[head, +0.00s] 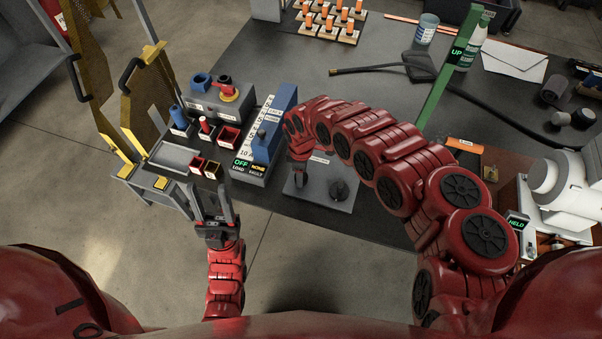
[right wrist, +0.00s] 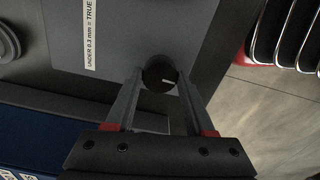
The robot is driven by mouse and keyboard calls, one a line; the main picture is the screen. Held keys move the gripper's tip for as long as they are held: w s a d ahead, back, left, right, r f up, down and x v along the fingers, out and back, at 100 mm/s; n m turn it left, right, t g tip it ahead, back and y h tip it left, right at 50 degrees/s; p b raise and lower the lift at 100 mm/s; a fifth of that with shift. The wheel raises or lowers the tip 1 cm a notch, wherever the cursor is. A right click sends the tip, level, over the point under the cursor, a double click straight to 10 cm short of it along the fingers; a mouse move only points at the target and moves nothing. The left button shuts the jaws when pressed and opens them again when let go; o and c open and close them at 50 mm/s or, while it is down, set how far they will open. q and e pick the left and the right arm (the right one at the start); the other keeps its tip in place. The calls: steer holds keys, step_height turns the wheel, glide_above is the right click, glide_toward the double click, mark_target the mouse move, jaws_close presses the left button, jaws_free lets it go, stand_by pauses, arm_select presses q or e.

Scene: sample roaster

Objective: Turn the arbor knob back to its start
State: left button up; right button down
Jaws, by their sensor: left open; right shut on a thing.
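In the head view the right gripper (head: 299,178) reaches down over the left part of the plate (head: 325,198), and the knob is mostly hidden there. My left gripper (head: 212,200) is open and empty, in front of the bench's left part.
A blue block and a grey unit with an "OFF" display (head: 240,163) lie left of the plate. Small red bins (head: 229,136) stand further left. Open floor lies in front of the bench.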

stand_by(0.3)
steer(key=shift+c, duration=1.3)
jaws_free()
step_height(320, 180, up, 17)
steer(key=p, duration=0.1)
steer(key=shift+r, duration=0.2)
